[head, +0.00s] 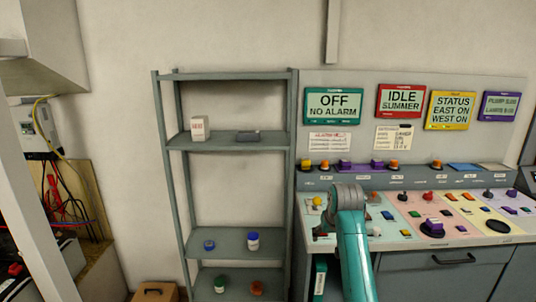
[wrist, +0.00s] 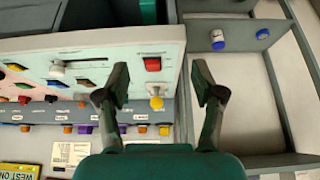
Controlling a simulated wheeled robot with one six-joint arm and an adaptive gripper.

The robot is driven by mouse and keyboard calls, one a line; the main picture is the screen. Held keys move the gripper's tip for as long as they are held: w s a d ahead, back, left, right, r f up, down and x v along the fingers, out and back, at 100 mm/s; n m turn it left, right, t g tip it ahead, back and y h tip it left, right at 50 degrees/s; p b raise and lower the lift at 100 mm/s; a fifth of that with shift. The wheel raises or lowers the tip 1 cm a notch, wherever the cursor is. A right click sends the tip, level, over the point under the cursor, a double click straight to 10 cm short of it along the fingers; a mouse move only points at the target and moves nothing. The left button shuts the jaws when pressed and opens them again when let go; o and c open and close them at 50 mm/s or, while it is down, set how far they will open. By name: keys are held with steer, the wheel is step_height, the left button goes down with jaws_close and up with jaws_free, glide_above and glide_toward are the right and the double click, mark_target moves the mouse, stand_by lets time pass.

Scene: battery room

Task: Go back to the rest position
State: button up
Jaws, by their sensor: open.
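My gripper (wrist: 158,75) is open in the wrist view, its two dark fingers apart with nothing held between them. Past the fingers, the control desk's pale panel (wrist: 110,68) shows with a red button (wrist: 152,64) and a yellow knob (wrist: 156,103). In the head view, my teal arm (head: 354,255) reaches over the left end of the control desk (head: 430,246). The fingers are hard to make out there. I cannot tell whether they touch anything.
A grey shelf rack (head: 226,144) stands left of the desk with small boxes, jars and caps on it. Several signs, including a green OFF sign (head: 334,104), hang above the desk. Red and black cables (head: 62,205) are at the far left. A cardboard box (head: 155,292) sits low.

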steer(key=s+f+t, duration=0.1)
steer(key=s+f, duration=0.5)
steer(key=f, duration=0.5)
steer(key=s+f+t, duration=0.1)
steer(key=s+f, duration=0.4)
steer(key=f, duration=0.5)
steer(key=s+f+t, duration=0.1)
steer(key=s+f, duration=0.4)
steer(key=s, duration=0.4)
steer(key=s+f+t, duration=0.1)
steer(key=s+f, duration=0.4)
steer(key=s, duration=0.4)
steer(key=s+r+t, duration=0.3)
steer(key=s, duration=1.9)
steer(key=s+r+t, duration=0.2)
steer(key=s+r, duration=1.3)
steer(key=r, duration=0.1)
steer(key=shift+s, duration=0.4)
steer(key=shift+r, duration=0.1)
